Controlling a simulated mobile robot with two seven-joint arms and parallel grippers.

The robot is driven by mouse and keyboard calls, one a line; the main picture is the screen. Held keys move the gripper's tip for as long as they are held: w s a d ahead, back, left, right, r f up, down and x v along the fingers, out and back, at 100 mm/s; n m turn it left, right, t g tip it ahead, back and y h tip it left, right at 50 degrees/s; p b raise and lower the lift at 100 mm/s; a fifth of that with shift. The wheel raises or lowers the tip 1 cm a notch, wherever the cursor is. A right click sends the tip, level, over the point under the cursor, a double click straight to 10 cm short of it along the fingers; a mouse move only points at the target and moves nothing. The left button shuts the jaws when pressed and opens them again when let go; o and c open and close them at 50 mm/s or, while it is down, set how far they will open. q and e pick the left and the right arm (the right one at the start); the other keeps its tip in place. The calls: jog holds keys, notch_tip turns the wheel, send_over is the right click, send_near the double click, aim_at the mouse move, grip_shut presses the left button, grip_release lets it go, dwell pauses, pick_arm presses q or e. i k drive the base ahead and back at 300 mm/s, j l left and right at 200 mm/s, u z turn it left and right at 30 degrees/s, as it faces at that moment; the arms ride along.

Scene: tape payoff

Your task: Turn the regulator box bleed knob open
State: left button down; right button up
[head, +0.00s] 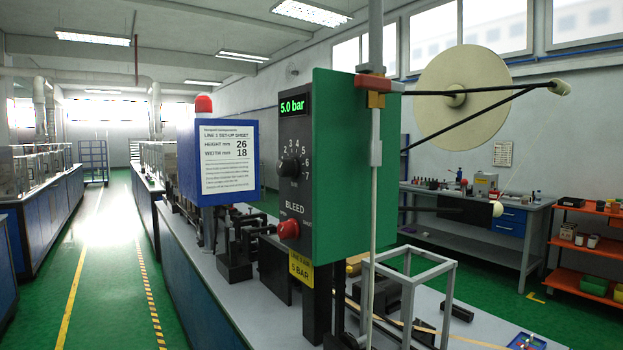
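The regulator box (340,165) is a green box with a dark front panel, standing on a black post near the middle of the head view. Its green display (297,106) reads 5.0 bar. Below it is a black dial knob (290,167) with numbers around it. The red bleed knob (289,229) sits low on the panel under the word BLEED; the small marks beside it are too small to read surely. A yellow label (300,268) reading 5 BAR hangs below the box. Neither of my grippers is in view, and nothing touches the knob.
A blue box with a set-up sheet (230,160) and a red lamp (203,104) stands left of the panel. A pale pole (375,210) and a grey frame (408,280) stand right. A large tape reel (430,100) is behind. The green aisle (110,260) is clear.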

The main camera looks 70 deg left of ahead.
aim_at(289, 230)
jog(key=u, duration=2.2)
